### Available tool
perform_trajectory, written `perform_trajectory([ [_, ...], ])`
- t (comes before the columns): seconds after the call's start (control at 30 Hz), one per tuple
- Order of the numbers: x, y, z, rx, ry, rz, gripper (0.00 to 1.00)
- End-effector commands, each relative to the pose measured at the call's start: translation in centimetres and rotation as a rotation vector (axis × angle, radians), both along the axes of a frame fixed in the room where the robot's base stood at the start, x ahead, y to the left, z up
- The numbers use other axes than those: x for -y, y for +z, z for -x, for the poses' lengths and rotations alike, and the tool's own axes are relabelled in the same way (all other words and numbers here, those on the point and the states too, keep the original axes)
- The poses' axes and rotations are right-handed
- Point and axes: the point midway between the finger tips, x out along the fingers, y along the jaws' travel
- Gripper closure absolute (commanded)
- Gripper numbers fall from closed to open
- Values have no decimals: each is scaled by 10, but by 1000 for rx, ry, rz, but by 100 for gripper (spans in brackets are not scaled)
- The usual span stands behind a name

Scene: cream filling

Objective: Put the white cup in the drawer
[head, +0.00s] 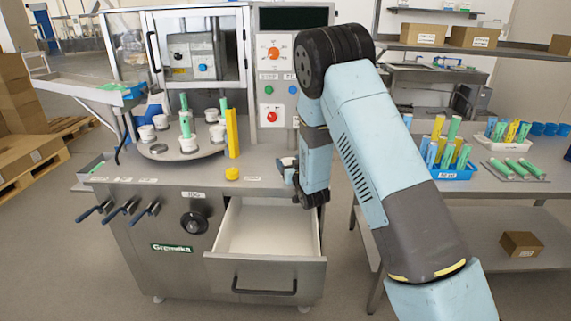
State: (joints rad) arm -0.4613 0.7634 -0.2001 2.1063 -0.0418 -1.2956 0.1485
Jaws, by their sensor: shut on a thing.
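My gripper (287,166) is at the right end of the machine's worktop, left of my wrist and above the drawer's back right corner. It is shut on a small pale thing (288,160) that looks like the white cup; it is small in view and partly hidden, so its shape is unclear. The drawer (265,271) is pulled open at the front of the machine, and its white inside looks empty. Several other white cups stand on the round turntable (181,153) at the left, some with green tubes in or by them.
A side table at the right holds a blue bin (455,172) of tubes and a tray (514,172). The space over the drawer is clear.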

Motion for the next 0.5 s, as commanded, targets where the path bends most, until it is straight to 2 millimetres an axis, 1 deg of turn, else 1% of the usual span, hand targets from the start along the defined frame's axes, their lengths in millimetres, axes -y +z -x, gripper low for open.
perform_trajectory([
  [0.17,0,-1,0,-1,0,0,64],
  [0.2,0,-2,0,-1,1,0,30],
  [0.43,-1,-2,0,-1,1,0,7],
  [0.47,-1,-2,0,-1,1,0,5],
  [0.5,-1,-2,0,-1,1,0,5],
])
